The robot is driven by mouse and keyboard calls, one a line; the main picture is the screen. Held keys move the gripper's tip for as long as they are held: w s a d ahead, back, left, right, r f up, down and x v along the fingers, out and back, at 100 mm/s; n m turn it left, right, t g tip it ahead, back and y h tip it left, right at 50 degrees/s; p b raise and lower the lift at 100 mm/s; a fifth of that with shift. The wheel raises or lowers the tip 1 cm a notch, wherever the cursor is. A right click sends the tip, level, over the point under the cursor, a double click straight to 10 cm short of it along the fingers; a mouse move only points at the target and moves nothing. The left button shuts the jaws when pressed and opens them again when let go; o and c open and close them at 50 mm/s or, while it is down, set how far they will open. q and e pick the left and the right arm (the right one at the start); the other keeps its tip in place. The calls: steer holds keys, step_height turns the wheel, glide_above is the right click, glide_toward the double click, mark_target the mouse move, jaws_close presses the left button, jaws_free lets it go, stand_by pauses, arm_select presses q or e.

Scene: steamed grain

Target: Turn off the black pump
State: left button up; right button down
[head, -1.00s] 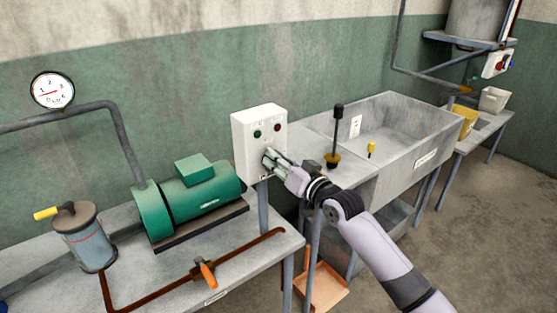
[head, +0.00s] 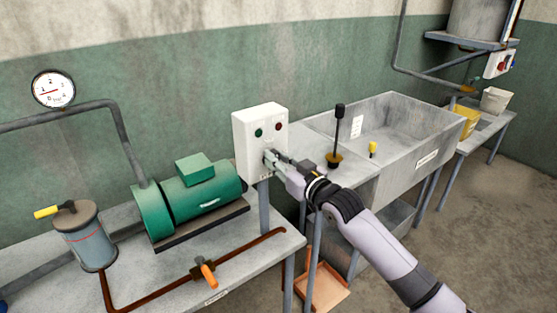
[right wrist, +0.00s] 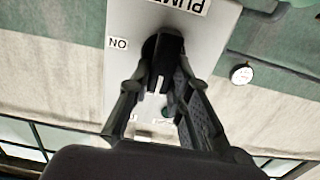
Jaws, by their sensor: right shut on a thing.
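A white control box (head: 260,140) stands on a post at the right end of the pump bench, with a green and a red button or lamp on its upper face. My right gripper (head: 270,159) is at the lower front of this box. In the right wrist view the gripper (right wrist: 163,68) is shut on a black knob (right wrist: 163,46), one finger on each side. An "ON" label and part of a "PUMP" label show upside down beside the knob. A green motor-like pump (head: 190,200) sits on the bench; no black pump is clearly visible. My left gripper is out of view.
A grey sink (head: 415,145) with a black-handled plunger-like tool (head: 339,130) beside it stands to the right. A pressure gauge (head: 53,89) hangs on the left wall. An orange-handled valve (head: 207,273) and a canister (head: 86,240) are on the bench (head: 255,262).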

steer(key=c, duration=1.5)
jaws_free()
steer(key=v, duration=1.2)
